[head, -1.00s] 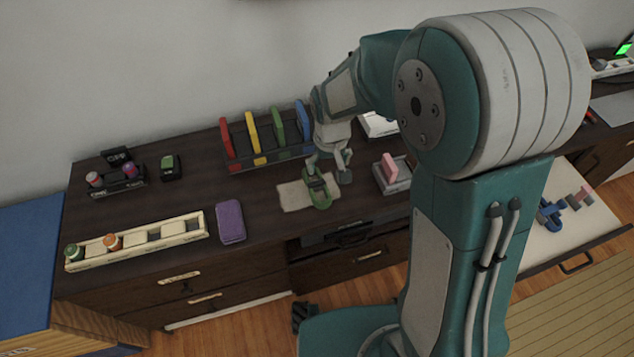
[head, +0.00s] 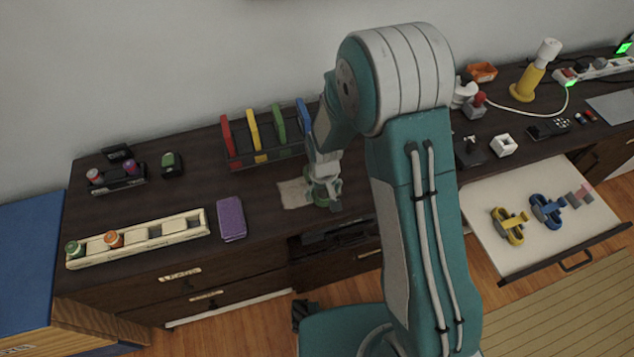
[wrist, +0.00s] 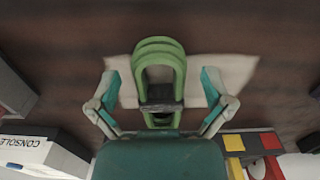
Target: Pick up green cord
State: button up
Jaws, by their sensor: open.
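The green cord (wrist: 159,52) is a looped bundle with a dark band around its middle. It lies on a beige mat (wrist: 225,72) on the dark desk top. My gripper (wrist: 161,84) is open, with one finger on each side of the cord in the wrist view; I cannot tell whether they touch it. In the head view, my gripper (head: 325,194) is low over the mat (head: 292,195) and hides most of the cord.
A rack (head: 262,160) with several coloured boards stands behind the mat. A purple case (head: 230,218) and a cream tray (head: 140,240) are to the left. An open drawer (head: 485,225) at the right holds yellow and blue cords.

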jog(key=shift+f, duration=0.4)
jog(key=c, duration=1.1)
jog(key=shift+r, duration=0.1)
